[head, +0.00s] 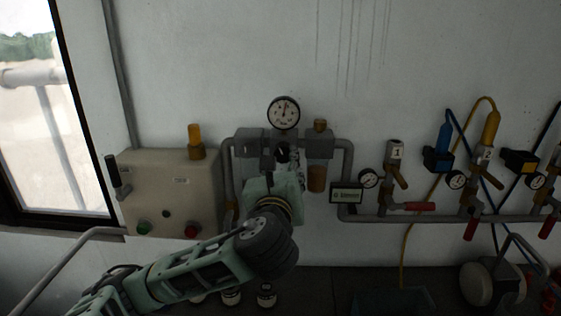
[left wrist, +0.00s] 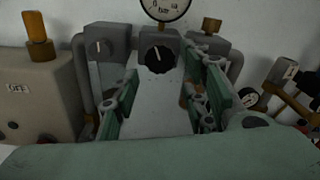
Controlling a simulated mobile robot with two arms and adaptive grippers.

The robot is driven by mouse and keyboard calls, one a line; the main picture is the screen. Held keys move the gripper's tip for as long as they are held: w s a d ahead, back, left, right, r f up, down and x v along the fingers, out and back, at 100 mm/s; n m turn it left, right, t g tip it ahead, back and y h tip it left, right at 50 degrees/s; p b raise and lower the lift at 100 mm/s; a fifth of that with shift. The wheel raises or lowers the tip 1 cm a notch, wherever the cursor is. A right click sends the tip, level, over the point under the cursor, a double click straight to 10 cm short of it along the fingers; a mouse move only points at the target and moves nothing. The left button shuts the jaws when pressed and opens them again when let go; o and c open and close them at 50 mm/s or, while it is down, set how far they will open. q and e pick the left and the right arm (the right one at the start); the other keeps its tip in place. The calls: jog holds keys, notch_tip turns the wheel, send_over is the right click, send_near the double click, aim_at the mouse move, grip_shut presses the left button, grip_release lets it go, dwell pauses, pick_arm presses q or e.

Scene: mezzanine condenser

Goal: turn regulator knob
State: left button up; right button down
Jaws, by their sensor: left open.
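The regulator knob (left wrist: 159,58) is round and black with a light mark, on the front of a grey regulator block under a white dial gauge (left wrist: 166,8). In the head view the knob (head: 283,152) shows just above my left gripper (head: 287,172), below the gauge (head: 283,112). My left gripper also shows in the left wrist view (left wrist: 171,76), its green fingers spread wide, empty, with the knob ahead between them and slightly above. The fingers appear apart from the knob. My right gripper is not in view.
A beige control box (head: 170,195) with an amber lamp and green and red buttons is left of the regulator. A grey pipe (head: 375,218) with valves, gauges and red handles runs right. Small jars (head: 267,295) stand below on a dark surface.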

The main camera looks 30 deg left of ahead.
aim_at(281, 158)
pick_arm(q)
jog(key=shift+y, duration=0.4)
jog(key=p+x, duration=0.2)
jog(key=x, duration=0.4)
jog(key=shift+a+p, duration=0.3)
jog(key=shift+p, duration=0.1)
jog(key=shift+w+a, duration=0.25)
jog(key=shift+w, duration=0.25)
jog(key=shift+d+f, duration=0.1)
jog(key=shift+f, duration=0.05)
jog(key=c, duration=1)
jog(key=shift+f+n, duration=0.2)
jog(key=shift+n, duration=1.5)
